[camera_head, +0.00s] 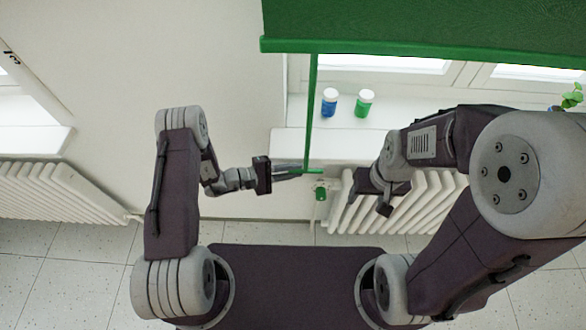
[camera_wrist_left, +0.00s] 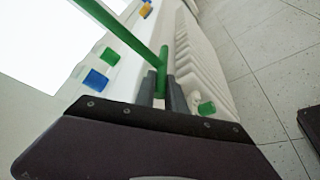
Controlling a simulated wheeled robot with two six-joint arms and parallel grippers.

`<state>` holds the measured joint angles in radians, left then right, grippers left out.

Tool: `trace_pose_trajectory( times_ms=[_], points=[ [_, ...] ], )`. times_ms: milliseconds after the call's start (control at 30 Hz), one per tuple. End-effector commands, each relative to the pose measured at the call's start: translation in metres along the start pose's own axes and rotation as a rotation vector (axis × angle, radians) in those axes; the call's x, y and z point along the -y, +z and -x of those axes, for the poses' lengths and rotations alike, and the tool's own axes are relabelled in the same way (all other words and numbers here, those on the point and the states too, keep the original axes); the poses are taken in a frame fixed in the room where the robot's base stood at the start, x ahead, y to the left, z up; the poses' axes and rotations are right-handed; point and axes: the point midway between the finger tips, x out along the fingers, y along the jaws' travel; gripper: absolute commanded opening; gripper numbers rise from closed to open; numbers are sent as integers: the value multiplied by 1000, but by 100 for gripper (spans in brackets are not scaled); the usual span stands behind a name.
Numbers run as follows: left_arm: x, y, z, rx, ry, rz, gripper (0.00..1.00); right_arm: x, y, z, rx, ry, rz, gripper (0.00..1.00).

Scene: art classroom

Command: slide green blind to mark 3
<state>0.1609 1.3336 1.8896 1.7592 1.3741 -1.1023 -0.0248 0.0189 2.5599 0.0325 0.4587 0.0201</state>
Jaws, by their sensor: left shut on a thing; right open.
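The green blind (camera_head: 430,28) hangs across the top right of the head view, in front of the window. A thin green rod (camera_head: 312,110) hangs down from its left end and ends in a short green crossbar near the sill. My left gripper (camera_head: 298,171) is shut on the green rod at its lower end; the left wrist view also shows the rod (camera_wrist_left: 161,70) between the fingers. My right gripper (camera_head: 384,198) is open and empty in front of the radiator.
A blue jar (camera_head: 329,103) and a green jar (camera_head: 364,104) stand on the white sill (camera_head: 345,142) right of the rod. A white radiator (camera_head: 425,205) is below. A potted plant (camera_head: 571,97) is at the far right. A small green piece (camera_head: 320,193) sits by the radiator's left end.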

Motion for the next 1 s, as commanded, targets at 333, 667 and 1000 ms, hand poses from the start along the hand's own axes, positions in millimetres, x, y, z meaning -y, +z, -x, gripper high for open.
trace_pose_trajectory(
  times_ms=[333,667,1000],
  points=[
    [86,-49,-22,5,-8,5,0,-2,9,-88,1,0,0,61],
    [83,-47,-21,5,-7,4,0,-2,9,-84,0,0,0,61],
    [82,-49,-21,2,-4,3,36,-2,9,-84,0,0,0,61]
  ],
)
